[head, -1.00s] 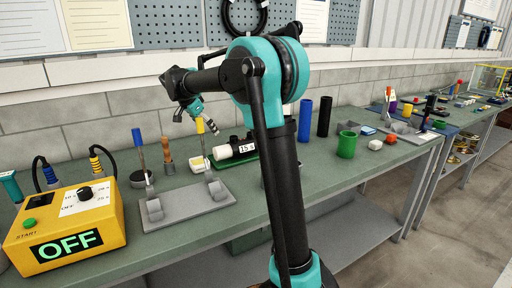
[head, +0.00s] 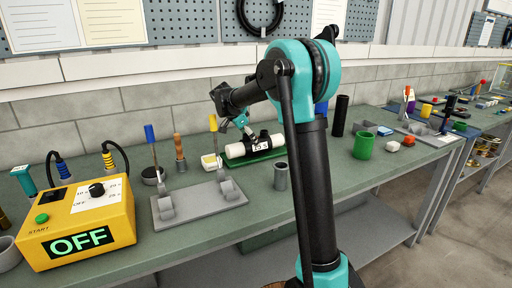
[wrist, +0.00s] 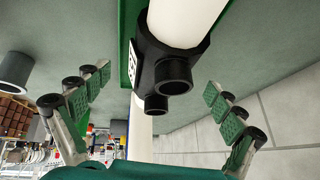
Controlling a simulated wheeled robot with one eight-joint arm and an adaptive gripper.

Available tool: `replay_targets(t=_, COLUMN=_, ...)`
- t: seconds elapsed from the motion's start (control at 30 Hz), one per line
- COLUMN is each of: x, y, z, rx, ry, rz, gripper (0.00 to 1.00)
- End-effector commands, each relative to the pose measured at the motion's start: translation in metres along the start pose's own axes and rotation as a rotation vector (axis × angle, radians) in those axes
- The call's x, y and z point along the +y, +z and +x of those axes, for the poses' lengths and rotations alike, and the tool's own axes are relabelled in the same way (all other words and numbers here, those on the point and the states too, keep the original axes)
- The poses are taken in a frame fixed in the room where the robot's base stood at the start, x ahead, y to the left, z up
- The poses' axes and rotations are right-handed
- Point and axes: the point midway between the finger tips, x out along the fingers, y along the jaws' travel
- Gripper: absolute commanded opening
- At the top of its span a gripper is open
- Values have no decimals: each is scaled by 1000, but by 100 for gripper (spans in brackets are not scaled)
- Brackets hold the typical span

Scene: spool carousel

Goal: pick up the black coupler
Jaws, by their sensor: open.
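The black coupler (head: 262,143) sits around the white pipe (head: 289,143), which lies on a green tray (head: 240,161) on the bench. In the wrist view the coupler (wrist: 150,62) has two round stubs facing me and a white label on its left side. My gripper (head: 246,129) is open and empty, just above and left of the coupler in the head view. In the wrist view my two padded fingers (wrist: 158,80) stand wide apart to either side of the coupler, not visibly touching it. The coupler's far side is hidden.
A grey cup (head: 281,178) stands in front of the tray. A yellow control box (head: 105,222) reads OFF. A green cup (head: 363,146) and black tube (head: 339,116) stand right.

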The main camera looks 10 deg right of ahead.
Motion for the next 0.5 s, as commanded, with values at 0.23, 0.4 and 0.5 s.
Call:
replay_targets(t=0.23, x=0, y=0, z=16, rx=0, ry=0, rz=1, gripper=95)
replay_targets(t=0.4, x=-1, y=0, z=31, rx=0, ry=0, rz=1, gripper=95)
replay_targets(t=0.5, x=-2, y=0, z=46, rx=0, ry=0, rz=1, gripper=95)
